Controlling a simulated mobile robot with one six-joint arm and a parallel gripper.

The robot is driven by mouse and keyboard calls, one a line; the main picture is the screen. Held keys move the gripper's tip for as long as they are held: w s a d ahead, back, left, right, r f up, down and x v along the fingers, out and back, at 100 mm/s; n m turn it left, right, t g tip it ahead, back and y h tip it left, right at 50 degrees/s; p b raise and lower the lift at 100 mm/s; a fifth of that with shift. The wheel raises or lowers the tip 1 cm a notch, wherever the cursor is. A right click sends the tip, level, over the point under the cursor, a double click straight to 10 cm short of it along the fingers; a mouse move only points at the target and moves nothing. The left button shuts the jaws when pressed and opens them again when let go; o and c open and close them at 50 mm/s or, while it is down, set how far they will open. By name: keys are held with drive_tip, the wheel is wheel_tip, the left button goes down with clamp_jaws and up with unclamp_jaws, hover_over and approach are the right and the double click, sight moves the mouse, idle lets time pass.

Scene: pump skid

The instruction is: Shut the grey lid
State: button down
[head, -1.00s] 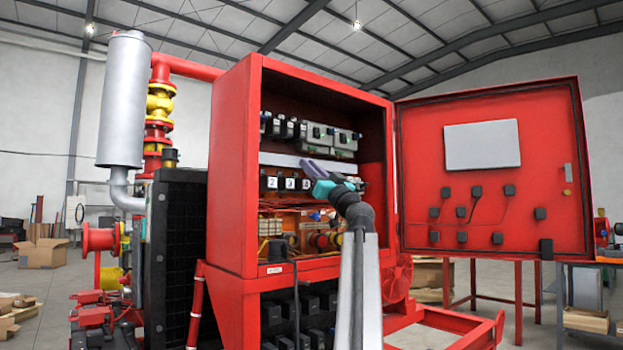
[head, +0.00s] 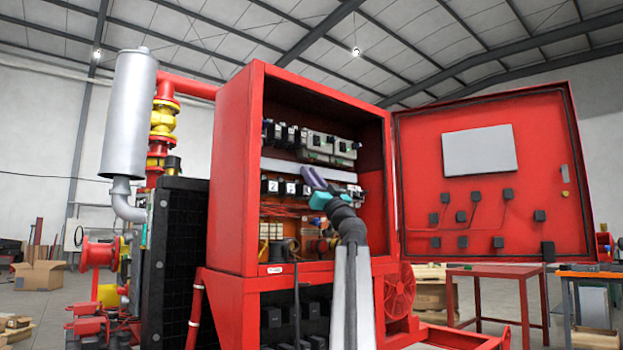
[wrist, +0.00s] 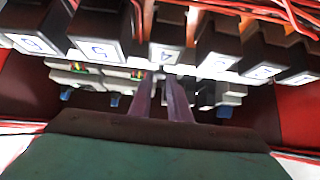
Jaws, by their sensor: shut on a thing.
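My gripper (head: 309,173) reaches into an open red cabinet, in front of a pale strip between two rows of devices. In the wrist view its purple fingers (wrist: 160,82) are close together, with a small pale grey part between the tips. This part appears to belong to the grey lid, but its outline is mostly hidden by the fingers and the neighbouring devices. I cannot tell how far the lid is open. Dark numbered blocks (wrist: 165,53) sit just beyond the fingertips, one of them marked 4.
The red cabinet (head: 232,170) has its door (head: 480,225) swung wide open to the right. Grey devices (head: 315,142) line the upper row. Orange and red wires (wrist: 255,12) run close by the numbered blocks. The cabinet's side walls bound the space around my gripper.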

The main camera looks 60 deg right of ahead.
drive_tip(key=shift+w+d, duration=0.1)
drive_tip(key=shift+w, duration=0.05)
drive_tip(key=c, duration=1.7)
unclamp_jaws()
drive_tip(key=shift+w+f, duration=0.1)
drive_tip(key=shift+w, duration=0.05)
drive_tip(key=shift+s, duration=0.2)
drive_tip(key=shift+p+v, duration=1.6)
drive_tip(key=shift+v, duration=5.25)
